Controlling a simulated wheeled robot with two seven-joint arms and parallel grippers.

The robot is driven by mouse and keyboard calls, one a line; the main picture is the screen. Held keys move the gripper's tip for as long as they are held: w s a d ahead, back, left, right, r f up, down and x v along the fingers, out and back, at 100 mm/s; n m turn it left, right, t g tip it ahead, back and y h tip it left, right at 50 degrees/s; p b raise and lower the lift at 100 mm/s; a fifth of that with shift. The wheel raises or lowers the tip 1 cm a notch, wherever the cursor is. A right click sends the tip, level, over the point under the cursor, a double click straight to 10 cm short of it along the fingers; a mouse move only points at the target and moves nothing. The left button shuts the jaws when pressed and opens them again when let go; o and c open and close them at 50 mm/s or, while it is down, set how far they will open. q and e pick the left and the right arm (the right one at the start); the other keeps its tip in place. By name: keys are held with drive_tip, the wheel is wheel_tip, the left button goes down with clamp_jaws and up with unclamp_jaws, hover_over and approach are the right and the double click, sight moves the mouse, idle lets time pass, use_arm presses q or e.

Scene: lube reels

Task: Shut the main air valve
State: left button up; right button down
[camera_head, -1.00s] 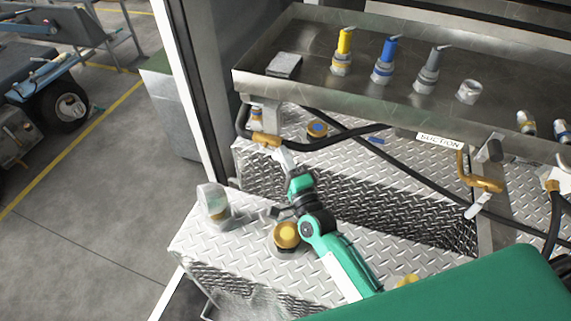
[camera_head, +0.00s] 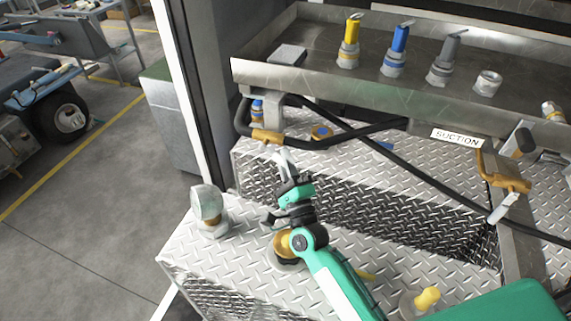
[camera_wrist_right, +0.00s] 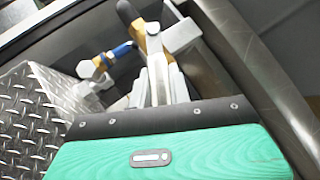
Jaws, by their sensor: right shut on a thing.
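The main air valve is a brass body (camera_head: 267,136) under the left end of the metal tray, with a pale lever handle (camera_head: 284,158) hanging down and slightly right. My right gripper (camera_head: 288,174) is shut on this handle near its lower end. In the right wrist view, the pale handle (camera_wrist_right: 157,75) stands between the fingers, with the brass body (camera_wrist_right: 145,35) behind it. The fingers partly hide the handle's lower end. A second brass valve (camera_head: 510,181) with a pale handle hangs at the right, near the SUCTION label. My left gripper is not in view.
A metal tray (camera_head: 300,82) with yellow-, blue- and grey-topped fittings runs above the valves. Black hoses (camera_head: 350,138) cross behind my gripper. A clear-domed fitting (camera_head: 208,208) and a brass cap (camera_head: 284,246) stand on the tread-plate box (camera_head: 235,250) close to my right arm.

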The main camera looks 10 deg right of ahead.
drive_tip(key=c, duration=1.3)
unclamp_jaws()
drive_tip(key=b+v, duration=0.4)
drive_tip(key=v, duration=0.8)
drive_tip(key=shift+s+f+b, duration=0.25)
drive_tip(key=shift+b, duration=0.05)
drive_tip(key=shift+s+f, duration=0.15)
drive_tip(key=shift+s, duration=0.45)
